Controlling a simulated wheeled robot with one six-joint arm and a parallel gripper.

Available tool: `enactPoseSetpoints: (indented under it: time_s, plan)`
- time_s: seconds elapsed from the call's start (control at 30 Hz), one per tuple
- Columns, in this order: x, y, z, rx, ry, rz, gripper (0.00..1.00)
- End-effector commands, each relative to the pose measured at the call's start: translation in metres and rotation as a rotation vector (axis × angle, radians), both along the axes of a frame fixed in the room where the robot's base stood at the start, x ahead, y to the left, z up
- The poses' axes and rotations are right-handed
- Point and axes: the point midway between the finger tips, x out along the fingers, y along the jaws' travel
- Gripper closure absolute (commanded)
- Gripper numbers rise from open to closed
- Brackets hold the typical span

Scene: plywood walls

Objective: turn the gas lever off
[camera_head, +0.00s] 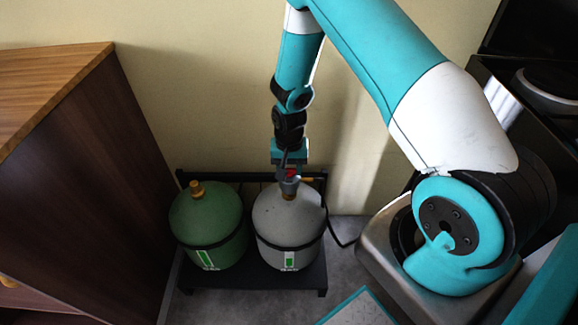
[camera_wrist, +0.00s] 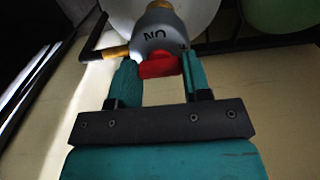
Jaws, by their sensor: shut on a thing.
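The red gas lever (camera_wrist: 158,66) is on a grey valve (camera_wrist: 158,38) with the letters "NO" showing upside down or mirrored in the wrist view. The valve sits on top of the grey gas cylinder (camera_head: 288,222). My gripper (camera_wrist: 158,72) has its two teal fingers on either side of the red lever and is shut on it. In the head view my gripper (camera_head: 289,172) points down over the grey cylinder's top, and the red lever (camera_head: 292,173) partly shows between the fingers. A brass outlet (camera_wrist: 116,51) sticks out beside one finger.
A green cylinder (camera_head: 208,228) with a brass top stands left of the grey one, both on a dark low rack (camera_head: 255,287). A brown wooden cabinet (camera_head: 75,200) stands at the left. A wall is close behind. A dark appliance is at the right.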

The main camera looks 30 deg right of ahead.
Motion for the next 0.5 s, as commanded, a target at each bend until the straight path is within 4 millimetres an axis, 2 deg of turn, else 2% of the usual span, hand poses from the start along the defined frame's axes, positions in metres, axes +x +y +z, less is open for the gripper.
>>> enactPoseSetpoints:
  time_s: [0.47,0.5]
  plan:
    - [0.0004,-0.0001,0.0003,0.0,-0.001,-0.012,0.8]
    - [0.0004,-0.0001,0.0003,0.0,-0.001,-0.012,0.47]
